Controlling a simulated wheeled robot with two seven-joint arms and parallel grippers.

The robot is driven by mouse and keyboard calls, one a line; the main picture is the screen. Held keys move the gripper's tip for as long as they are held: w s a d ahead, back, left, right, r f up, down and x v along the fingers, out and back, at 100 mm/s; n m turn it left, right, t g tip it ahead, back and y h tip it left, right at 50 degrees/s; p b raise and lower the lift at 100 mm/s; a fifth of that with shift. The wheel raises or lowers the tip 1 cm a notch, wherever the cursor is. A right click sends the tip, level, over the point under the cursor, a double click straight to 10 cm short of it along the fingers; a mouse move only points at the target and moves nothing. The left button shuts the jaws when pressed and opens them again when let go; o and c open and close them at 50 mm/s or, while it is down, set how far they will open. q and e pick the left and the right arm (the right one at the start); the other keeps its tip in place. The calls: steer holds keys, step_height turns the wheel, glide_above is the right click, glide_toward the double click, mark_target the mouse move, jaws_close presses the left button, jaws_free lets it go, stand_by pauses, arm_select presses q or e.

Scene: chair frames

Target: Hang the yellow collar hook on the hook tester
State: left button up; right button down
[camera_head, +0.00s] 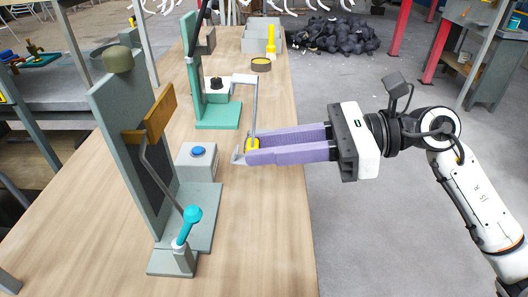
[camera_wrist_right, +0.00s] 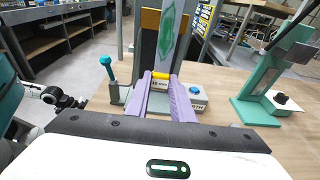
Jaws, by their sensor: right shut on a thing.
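The yellow collar (camera_head: 253,144) of the hook is between the purple fingertips of my right gripper (camera_head: 247,149), which is shut on it. Its grey rod (camera_head: 256,105) rises upright and bends left at the top. The yellow collar also shows between the fingers in the right wrist view (camera_wrist_right: 160,77). The tall grey-green stand, which appears to be the hook tester (camera_head: 118,110), stands at left with a brown-yellow crossbar (camera_head: 157,118) and a turquoise-knobbed lever (camera_head: 191,215). The held hook is right of this stand and apart from it.
A grey box with a blue button (camera_head: 198,152) stands beside the tester's base. A green stand (camera_head: 218,113) is farther back on the wooden table (camera_head: 265,230). Behind it are a round tin (camera_head: 261,65) and a grey bin (camera_head: 255,40). The table's front middle is clear.

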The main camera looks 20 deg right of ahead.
mark_target(255, 143)
steer(key=shift+a+r, duration=0.25)
steer(key=shift+r, duration=0.25)
steer(key=x, duration=0.3)
steer(key=shift+w+a, duration=0.15)
steer(key=shift+a, duration=0.2)
steer(key=shift+w+a+f+p, duration=0.15)
steer(key=shift+w+a+p, duration=0.15)
steer(key=shift+a, duration=0.5)
